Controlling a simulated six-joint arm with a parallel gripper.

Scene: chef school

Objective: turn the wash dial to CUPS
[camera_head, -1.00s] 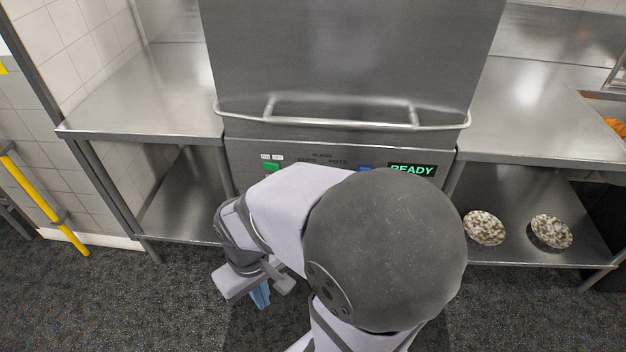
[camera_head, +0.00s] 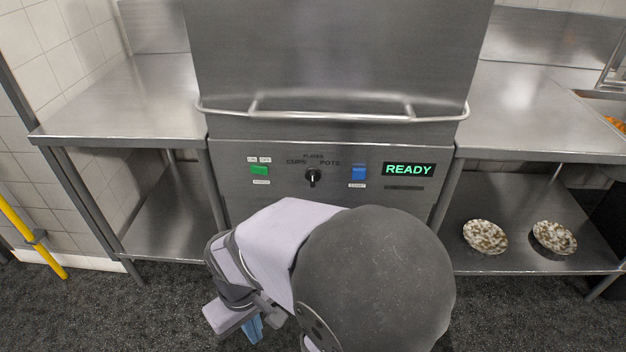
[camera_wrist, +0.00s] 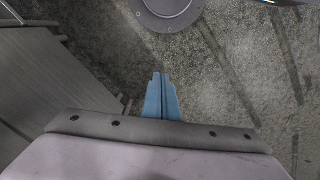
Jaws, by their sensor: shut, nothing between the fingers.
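The wash dial (camera_head: 313,177) is a small black knob on the front panel of the steel dishwasher in the head view. The labels CUPS, PLATES and POTS are printed above it, CUPS at the upper left. The dial's pointer appears to stand upright, toward PLATES, but it is small to read. My gripper (camera_head: 254,328) is low in front of the machine, below and to the left of the dial and well apart from it. In the wrist view its blue fingers (camera_wrist: 161,97) are together with nothing between them, over the dark floor.
A green switch (camera_head: 260,170) is left of the dial and a blue button (camera_head: 358,173) right of it. The display (camera_head: 409,169) reads READY. A hood handle bar (camera_head: 330,119) runs above the panel. Two speckled bowls (camera_head: 485,237) (camera_head: 554,238) sit on the right lower shelf.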

